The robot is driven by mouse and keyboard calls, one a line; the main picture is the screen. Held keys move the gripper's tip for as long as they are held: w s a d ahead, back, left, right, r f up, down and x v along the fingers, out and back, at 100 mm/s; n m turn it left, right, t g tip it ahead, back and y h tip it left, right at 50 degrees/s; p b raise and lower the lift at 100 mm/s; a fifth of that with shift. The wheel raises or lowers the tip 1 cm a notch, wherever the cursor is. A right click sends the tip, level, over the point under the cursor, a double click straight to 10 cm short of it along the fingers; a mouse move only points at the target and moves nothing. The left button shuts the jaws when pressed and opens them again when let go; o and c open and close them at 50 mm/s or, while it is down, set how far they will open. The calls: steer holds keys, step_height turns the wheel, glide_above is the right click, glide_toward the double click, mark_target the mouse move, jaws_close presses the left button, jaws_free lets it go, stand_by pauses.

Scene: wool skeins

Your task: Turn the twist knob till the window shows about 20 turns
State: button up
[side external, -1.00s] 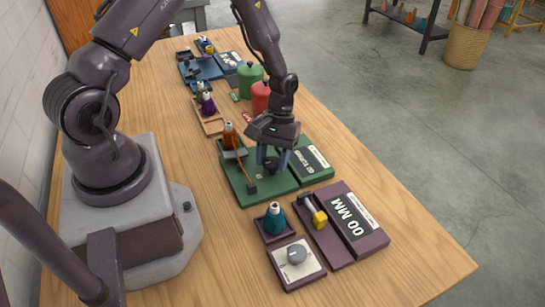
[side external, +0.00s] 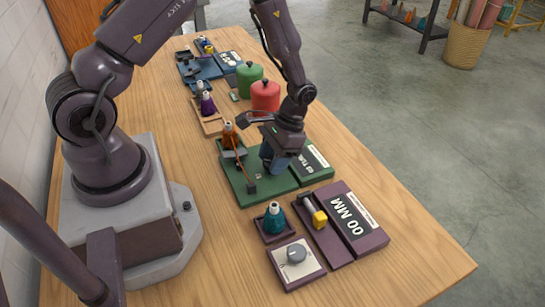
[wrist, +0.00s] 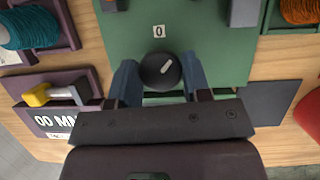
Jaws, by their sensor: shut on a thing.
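The black twist knob (wrist: 160,71) with a white pointer line is on the green board (wrist: 230,60). My gripper (wrist: 160,78) is shut on it, with one blue-grey finger on each side. The pointer leans up and right of the knob's middle in the wrist view. A small plate reading 0 (wrist: 159,31) lies above the knob there. In the side view my gripper (side external: 274,170) stands over the board and hides the knob. The turns window (side external: 314,160) is partly covered by my gripper; its number is not clearly legible. My gripper hides it in the wrist view.
A purple board (side external: 326,243) with a 00 MM window and yellow-handled lever stands in front. Nearby are a teal skein (side external: 275,219) and a grey dial (side external: 296,254). A red canister (side external: 265,96) and a green canister (side external: 247,79) stand behind. An orange skein (side external: 229,137) sits left.

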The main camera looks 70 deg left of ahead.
steer(key=m+y, duration=0.1)
steer(key=m, duration=0.1)
steer(key=m+y, duration=0.1)
steer(key=m, duration=0.2)
steer(key=shift+w+d+m+t, duration=0.1)
steer(key=shift+m+t, duration=0.2)
steer(key=m+y, duration=0.1)
steer(key=m, duration=0.2)
steer(key=m+t+y, duration=0.1)
steer(key=m, duration=0.1)
steer(key=shift+m, duration=0.4)
steer(key=shift+d+t, duration=0.1)
steer(key=shift+t, duration=0.2)
steer(key=o, duration=0.9)
steer(key=v, duration=1.3)
